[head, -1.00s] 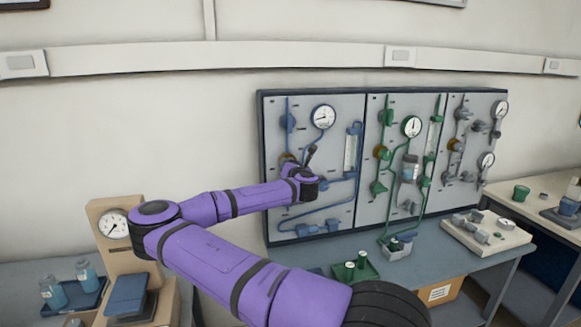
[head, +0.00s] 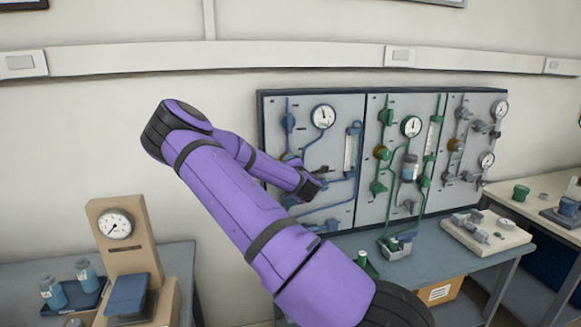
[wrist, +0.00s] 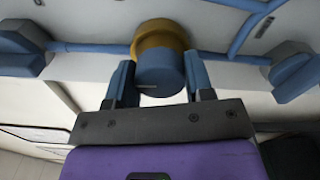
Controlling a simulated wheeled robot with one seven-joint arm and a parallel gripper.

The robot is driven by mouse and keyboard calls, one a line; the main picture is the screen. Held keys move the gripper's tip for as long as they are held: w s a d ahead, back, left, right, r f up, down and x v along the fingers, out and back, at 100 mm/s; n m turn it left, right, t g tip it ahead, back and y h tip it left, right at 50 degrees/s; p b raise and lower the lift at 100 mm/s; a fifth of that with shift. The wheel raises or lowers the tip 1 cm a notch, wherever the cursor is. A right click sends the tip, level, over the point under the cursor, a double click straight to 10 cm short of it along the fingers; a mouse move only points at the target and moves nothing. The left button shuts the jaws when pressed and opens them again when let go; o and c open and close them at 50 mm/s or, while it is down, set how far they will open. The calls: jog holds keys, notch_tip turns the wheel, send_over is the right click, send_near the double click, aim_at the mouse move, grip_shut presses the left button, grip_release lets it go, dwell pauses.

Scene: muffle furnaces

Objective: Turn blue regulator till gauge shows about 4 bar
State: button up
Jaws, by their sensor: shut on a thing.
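The blue regulator (wrist: 160,72) shows in the wrist view as a round blue knob with a light mark line, on a brass-yellow body (wrist: 160,32). My gripper (wrist: 162,80) is shut on the blue knob, with one finger on each side of it. In the head view my purple arm reaches to the blue-piped panel, and the arm largely hides the regulator there. The round white gauge (head: 323,117) on the blue-piped panel stands above the gripper. Its dark needle points nearly straight up, slightly left; the figures are too small to read.
Blue pipes and valve handles (wrist: 295,75) flank the regulator. A green-piped panel (head: 398,165) and a grey-piped panel (head: 468,150) stand to the right. A bench (head: 455,265) runs below the panels. A wooden gauge stand (head: 123,240) is at the left.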

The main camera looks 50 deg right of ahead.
jog(key=shift+m, duration=2.1)
jog(key=o, duration=0.9)
jog(key=shift+o, duration=0.2)
jog(key=v, duration=1.1)
jog(key=shift+f, duration=0.1)
